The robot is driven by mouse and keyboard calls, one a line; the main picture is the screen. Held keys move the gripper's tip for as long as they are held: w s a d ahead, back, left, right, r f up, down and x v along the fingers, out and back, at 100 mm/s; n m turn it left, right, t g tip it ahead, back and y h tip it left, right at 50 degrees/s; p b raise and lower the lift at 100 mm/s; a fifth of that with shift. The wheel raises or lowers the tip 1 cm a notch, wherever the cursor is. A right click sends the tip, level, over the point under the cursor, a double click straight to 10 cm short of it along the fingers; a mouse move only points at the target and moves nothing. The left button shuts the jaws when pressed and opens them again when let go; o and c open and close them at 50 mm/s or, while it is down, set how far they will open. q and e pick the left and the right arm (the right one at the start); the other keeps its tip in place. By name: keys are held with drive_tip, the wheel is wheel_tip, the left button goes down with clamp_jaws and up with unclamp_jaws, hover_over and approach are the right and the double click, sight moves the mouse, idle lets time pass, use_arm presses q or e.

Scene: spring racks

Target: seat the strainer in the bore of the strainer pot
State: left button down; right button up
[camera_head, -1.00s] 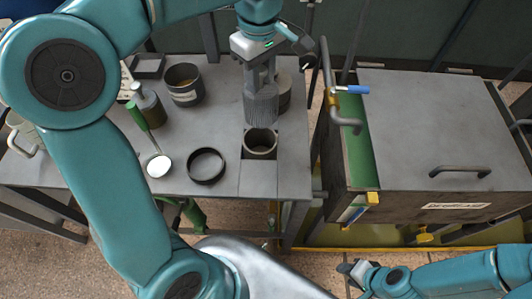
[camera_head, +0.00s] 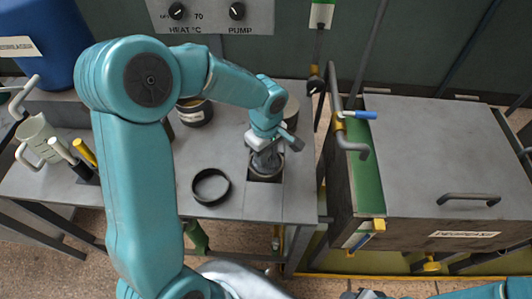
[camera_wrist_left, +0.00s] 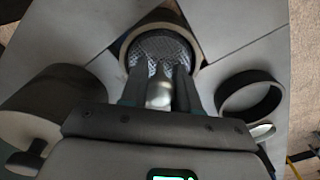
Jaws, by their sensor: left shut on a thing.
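The strainer (camera_wrist_left: 160,48) is a grey mesh cup with a shiny handle. In the left wrist view its mesh shows inside the round rim of the strainer pot (camera_wrist_left: 190,28), with a dark gap on the near side partly hidden. My left gripper (camera_wrist_left: 158,88) is shut on the strainer's handle, above the pot. In the head view the left gripper (camera_head: 264,146) is directly over the pot (camera_head: 268,178), which is set in the bench top, and the strainer (camera_head: 266,161) reaches its mouth. How deep it sits cannot be told. My right gripper (camera_head: 366,294) shows only partly at the bottom edge.
A black ring (camera_head: 211,187) lies on the bench left of the pot. A dark can (camera_head: 194,113) and another cylinder (camera_head: 291,112) stand behind. To the right is a degreaser tank with a grey lid (camera_head: 440,150) and a bent pipe (camera_head: 345,143).

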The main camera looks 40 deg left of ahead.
use_arm(q)
drive_tip(key=shift+f, duration=0.1)
drive_tip(key=shift+f+b, duration=0.25)
drive_tip(key=shift+b, duration=0.05)
drive_tip(key=c, duration=0.8)
unclamp_jaws()
drive_tip(key=shift+r, duration=0.1)
wheel_tip(320, 180, up, 12)
drive_tip(key=shift+r, duration=0.2)
drive_tip(key=shift+f, duration=0.1)
drive_tip(key=shift+s+d, duration=0.1)
